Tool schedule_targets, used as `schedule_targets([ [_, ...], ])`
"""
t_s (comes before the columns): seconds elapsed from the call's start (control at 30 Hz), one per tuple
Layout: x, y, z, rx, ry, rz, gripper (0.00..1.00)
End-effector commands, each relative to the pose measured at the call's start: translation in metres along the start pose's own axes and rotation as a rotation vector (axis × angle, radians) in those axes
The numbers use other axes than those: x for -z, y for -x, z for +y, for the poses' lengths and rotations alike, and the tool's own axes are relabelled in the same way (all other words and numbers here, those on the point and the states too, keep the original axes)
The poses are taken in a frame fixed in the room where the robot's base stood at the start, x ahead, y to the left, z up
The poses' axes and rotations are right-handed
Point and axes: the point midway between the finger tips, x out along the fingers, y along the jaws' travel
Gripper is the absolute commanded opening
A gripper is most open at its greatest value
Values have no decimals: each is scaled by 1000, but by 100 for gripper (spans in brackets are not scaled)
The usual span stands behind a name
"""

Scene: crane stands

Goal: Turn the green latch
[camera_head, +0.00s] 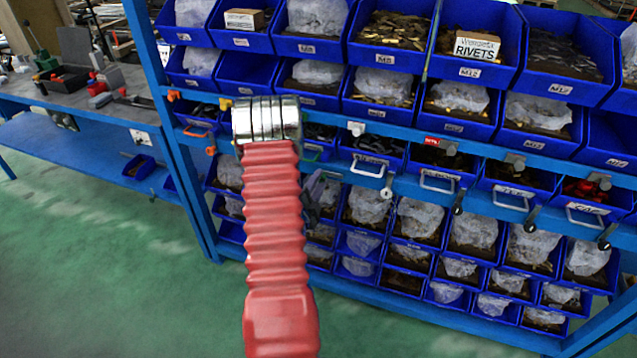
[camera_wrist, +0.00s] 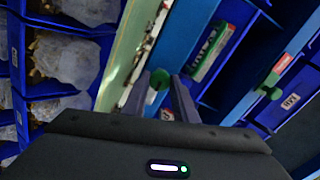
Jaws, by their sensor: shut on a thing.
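Part of the latch is hidden by the fingers. In the head view my red arm stands in front of the rack and hides most of the place where the gripper works. I cannot make out the latch's angle clearly.
A second green knob (camera_wrist: 271,90) is to the right in the wrist view. The blue rack holds many bins (camera_head: 384,91) and drawers with white handles (camera_head: 437,182). Other latches, one white (camera_head: 356,128), line the rail. A workbench (camera_head: 85,100) stands left; green floor is clear.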

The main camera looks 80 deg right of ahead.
Motion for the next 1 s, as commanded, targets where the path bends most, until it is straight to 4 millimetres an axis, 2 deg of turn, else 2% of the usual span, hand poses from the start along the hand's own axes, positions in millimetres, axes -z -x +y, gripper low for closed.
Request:
schedule_targets([
  [0.57, 2, 2, 5, -11, -47, 3, 3],
  [0.6, 2, 2, 5, -11, -47, 3, 27],
  [0.83, 1, 1, 3, -7, -47, 2, 43],
  [1.0, 1, 1, 2, -5, -48, 2, 44],
])
